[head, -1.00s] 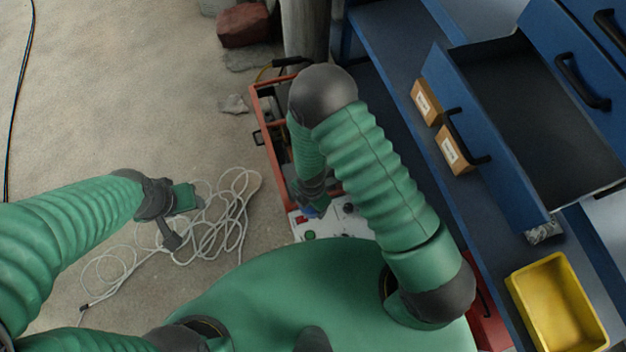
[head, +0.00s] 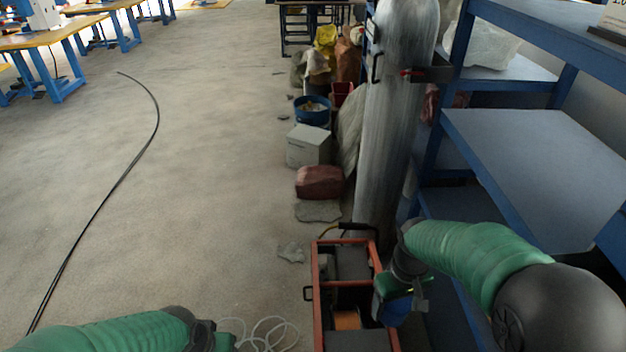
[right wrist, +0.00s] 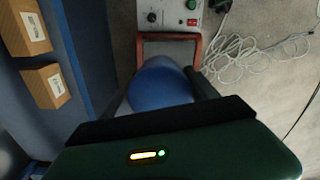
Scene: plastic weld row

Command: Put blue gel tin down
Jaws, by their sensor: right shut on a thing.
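The blue gel tin (head: 397,312) is held in my right gripper (head: 402,290), just right of the red-framed cart (head: 316,288) in the head view. The gripper hides part of it. In the right wrist view the tin (right wrist: 160,82) fills the space between the two dark fingers, with floor and the cart's red handle beyond it. I cannot tell if anything supports it from below. My left gripper (head: 212,338) is at the bottom edge of the head view, partly cut off, so its jaws cannot be read.
A grey gas cylinder (head: 392,120) stands behind the cart. Blue shelving (head: 540,160) is close on the right. White cable (right wrist: 245,60) lies on the floor. Open floor (head: 210,150) stretches left.

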